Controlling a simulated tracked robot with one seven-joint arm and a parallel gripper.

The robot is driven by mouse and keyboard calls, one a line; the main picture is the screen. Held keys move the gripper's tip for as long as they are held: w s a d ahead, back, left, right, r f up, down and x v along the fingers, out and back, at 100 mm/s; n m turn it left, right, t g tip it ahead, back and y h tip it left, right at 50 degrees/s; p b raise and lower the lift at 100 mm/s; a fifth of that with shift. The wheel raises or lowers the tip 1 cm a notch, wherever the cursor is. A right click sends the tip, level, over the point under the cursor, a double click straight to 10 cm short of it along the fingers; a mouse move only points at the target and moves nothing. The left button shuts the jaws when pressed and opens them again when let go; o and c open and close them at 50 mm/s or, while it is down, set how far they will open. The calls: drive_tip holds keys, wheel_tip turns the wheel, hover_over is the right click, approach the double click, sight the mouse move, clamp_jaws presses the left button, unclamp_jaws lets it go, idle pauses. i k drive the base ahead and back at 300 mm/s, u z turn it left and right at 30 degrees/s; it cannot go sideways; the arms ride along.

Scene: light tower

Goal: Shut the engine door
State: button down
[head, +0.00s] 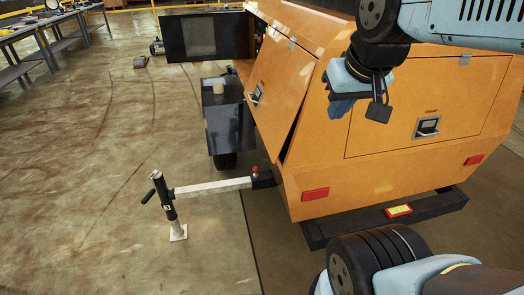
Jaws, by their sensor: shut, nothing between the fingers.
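The orange engine door (281,72) is on the left side of the orange light tower body (395,178). It stands slightly ajar, with a dark gap along its lower right edge. Its hinge (291,44) is at the top and its latch handle (256,94) is near the lower left. My gripper (343,106) is shut and empty. It points down in front of the rear panel, to the right of the door and apparently apart from it. The fingertips are small and partly hidden by the wrist parts.
The rear panel (465,90) is closed, with its own latch (427,127). A dark panel (205,35) stands open at the far left of the tower. An outrigger with a jack (167,205) sticks out left. A workbench (45,28) stands far left; the left floor is mostly clear.

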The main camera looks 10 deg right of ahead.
sight(279, 81)
drive_tip(key=u, duration=0.15)
drive_tip(key=k, duration=0.2)
drive_tip(key=u, duration=0.65)
drive_tip(key=i, duration=0.65)
drive_tip(key=z, duration=0.7)
